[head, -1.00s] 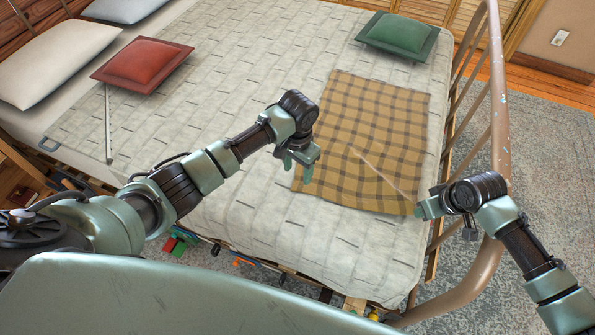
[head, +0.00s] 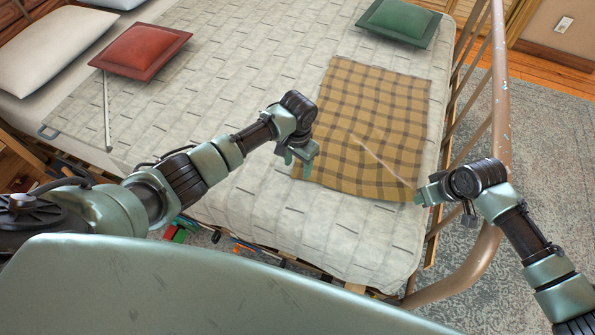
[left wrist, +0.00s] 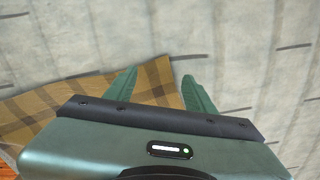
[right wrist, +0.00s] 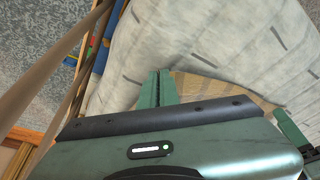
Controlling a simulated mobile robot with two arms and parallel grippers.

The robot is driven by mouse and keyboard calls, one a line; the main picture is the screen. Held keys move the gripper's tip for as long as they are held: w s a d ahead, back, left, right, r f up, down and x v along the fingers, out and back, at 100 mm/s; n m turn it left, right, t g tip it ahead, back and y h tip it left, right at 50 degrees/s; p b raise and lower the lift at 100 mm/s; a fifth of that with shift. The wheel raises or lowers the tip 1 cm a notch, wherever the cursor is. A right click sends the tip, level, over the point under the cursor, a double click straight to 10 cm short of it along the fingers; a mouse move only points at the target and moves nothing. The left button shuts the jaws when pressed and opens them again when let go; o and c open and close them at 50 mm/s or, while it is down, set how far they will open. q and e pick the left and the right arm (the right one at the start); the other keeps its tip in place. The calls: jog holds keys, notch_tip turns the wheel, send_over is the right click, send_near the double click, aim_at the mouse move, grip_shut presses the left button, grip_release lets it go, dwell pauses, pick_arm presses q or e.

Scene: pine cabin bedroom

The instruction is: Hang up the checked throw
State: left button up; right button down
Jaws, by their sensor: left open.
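The tan and brown checked throw (head: 375,115) lies spread on the bed, with a long crease running toward its near right corner. My right gripper (head: 420,196) is at that corner, its fingers close together with the cloth (right wrist: 200,88) at them in the right wrist view. My left gripper (head: 298,162) is open over the throw's near left corner. In the left wrist view, its fingers (left wrist: 160,88) are apart, with the throw (left wrist: 60,100) below and to the left and nothing visible between the tips except cloth edge and bedspread.
The bed's brown metal rail (head: 500,95) rises along the right side, close to my right arm. A green cushion (head: 400,20) and a red cushion (head: 140,54) lie on the bed. Toys show under the near bed edge. The pale bedspread (head: 240,90) left of the throw is clear.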

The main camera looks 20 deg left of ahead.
pick_arm(q)
jog(key=shift+f, duration=0.55)
jog(key=shift+s+f, duration=0.1)
grip_shut()
jog(key=shift+a, duration=0.15)
jog(key=shift+r, duration=2.55)
